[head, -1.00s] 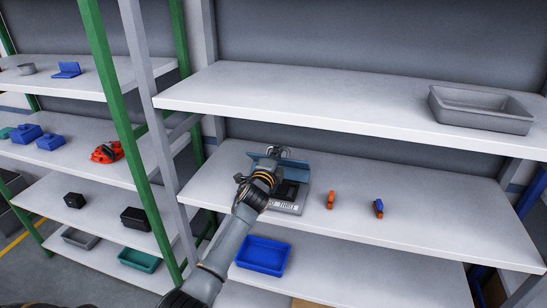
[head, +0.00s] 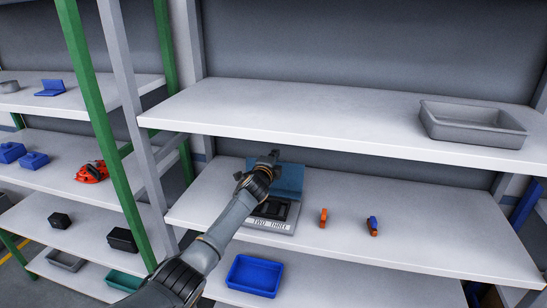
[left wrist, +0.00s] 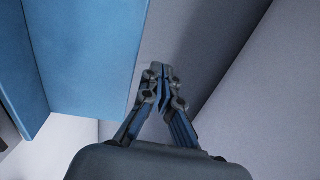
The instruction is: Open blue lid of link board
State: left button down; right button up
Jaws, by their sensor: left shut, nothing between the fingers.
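The link board (head: 282,228) is a grey panel with a dark middle and the words "TWO THREE" on its front, lying on the middle shelf. Its blue lid (head: 290,181) stands raised at the back edge of the board. My left gripper (head: 273,154) is shut and empty, at the top left of the lid. In the left wrist view the closed fingertips (left wrist: 160,70) are to the right of the blue lid (left wrist: 90,50), with a gap between them in the picture. My arm hides part of the board and lid. My right gripper is not in view.
An orange item (head: 323,217) and a blue-and-orange item (head: 373,225) lie right of the board. A blue tray (head: 253,275) is below. Green and grey posts stand left.

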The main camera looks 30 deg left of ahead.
pick_arm(q)
jog(key=shift+w+a+f+b, duration=0.1)
jog(key=shift+w+f+b, duration=0.15)
jog(key=shift+w, duration=0.3)
jog(key=shift+w+a+f+b, duration=0.1)
jog(key=shift+w+f+b, duration=0.1)
jog(key=shift+w, duration=0.35)
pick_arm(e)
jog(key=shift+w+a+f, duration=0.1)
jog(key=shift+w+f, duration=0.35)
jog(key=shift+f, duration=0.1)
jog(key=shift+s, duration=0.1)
pick_arm(q)
jog(key=shift+s, duration=0.15)
jog(key=v, duration=1.1)
jog(key=shift+s, duration=0.35)
jog(key=shift+d, duration=0.15)
